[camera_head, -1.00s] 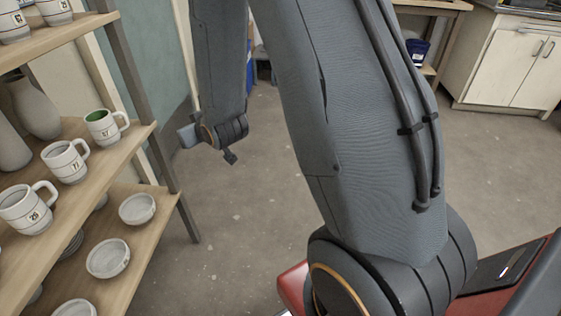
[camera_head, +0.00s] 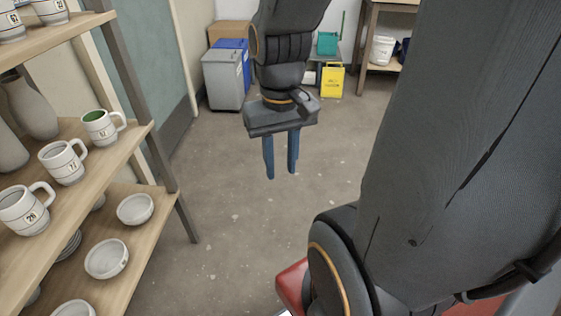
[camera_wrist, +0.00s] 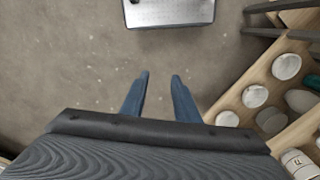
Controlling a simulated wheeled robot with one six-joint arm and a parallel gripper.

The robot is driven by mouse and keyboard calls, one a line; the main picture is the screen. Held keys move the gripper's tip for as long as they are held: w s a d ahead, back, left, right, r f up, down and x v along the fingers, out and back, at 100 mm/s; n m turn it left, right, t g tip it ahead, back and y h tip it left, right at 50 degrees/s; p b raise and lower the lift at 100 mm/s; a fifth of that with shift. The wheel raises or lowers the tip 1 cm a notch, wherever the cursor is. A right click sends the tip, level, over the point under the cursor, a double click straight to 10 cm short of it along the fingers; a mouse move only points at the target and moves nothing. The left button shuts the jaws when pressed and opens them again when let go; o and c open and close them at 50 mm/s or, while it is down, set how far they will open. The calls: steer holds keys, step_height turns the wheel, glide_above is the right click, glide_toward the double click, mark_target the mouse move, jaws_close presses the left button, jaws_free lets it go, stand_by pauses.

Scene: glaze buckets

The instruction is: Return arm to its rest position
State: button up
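My gripper (camera_head: 281,172) hangs over the bare floor in the head view, its two blue fingers pointing down. The fingers are apart with nothing between them. My arm fills the right side of the head view and hides part of the room there.
A wooden shelf (camera_head: 150,214) at left holds numbered mugs (camera_head: 62,161), vases and bowls (camera_head: 107,259). Grey and blue bins (camera_head: 223,79), a yellow bucket (camera_head: 332,80) and a table with a white bucket (camera_head: 383,50) stand at the back. The floor between is clear.

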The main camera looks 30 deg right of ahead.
steer(key=a+r+n+p, duration=0.2)
steer(key=a+r+p, duration=0.2)
steer(key=a+p, duration=0.2)
steer(key=shift+a+r+p, duration=0.15)
steer(key=shift+a+p, duration=0.2)
steer(key=shift+p, duration=0.4)
steer(key=shift+s, duration=0.1)
